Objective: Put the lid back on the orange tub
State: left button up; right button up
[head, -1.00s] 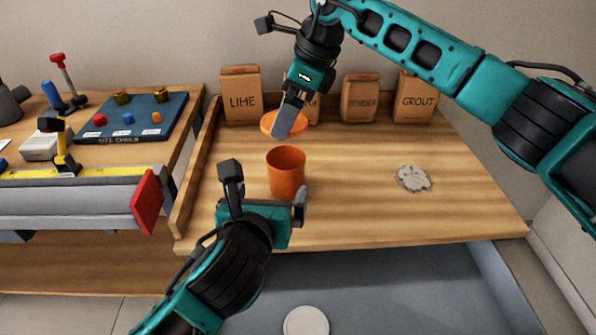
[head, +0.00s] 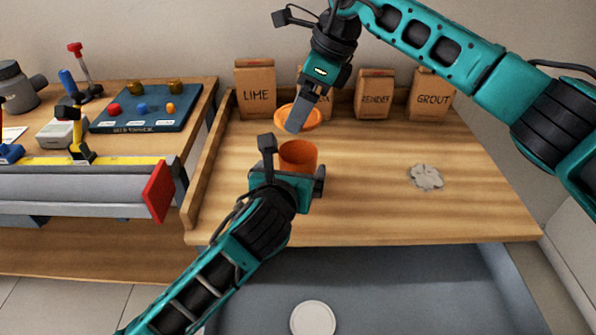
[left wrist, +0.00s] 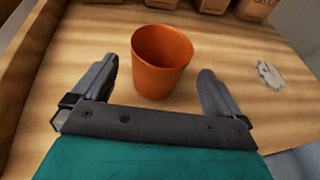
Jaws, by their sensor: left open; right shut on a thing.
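The orange tub (head: 298,153) stands upright and open-topped on the wooden bench. It also shows in the left wrist view (left wrist: 161,62), empty as far as I can see. My left gripper (head: 292,182) is open just in front of the tub. In the left wrist view its two fingers (left wrist: 157,85) point to either side of the tub's near face, with gaps on both sides. My right gripper (head: 298,112) is shut on the orange lid (head: 312,119), beyond the tub and near the paper bags. The gripper finger hides part of the lid.
Several paper bags, among them LIME (head: 256,90) and GROUT (head: 432,95), line the back wall. A grey crumpled patch (head: 426,177) lies on the bench to the right. A wooden ledge (head: 208,165) borders the left side. The bench between tub and patch is clear.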

aim_at(299, 156)
pick_arm(q)
jog(key=shift+x, duration=2.35)
jog(key=c, duration=1.3)
jog(key=shift+c, duration=0.3)
pick_arm(e)
jog(key=shift+f, duration=2.55)
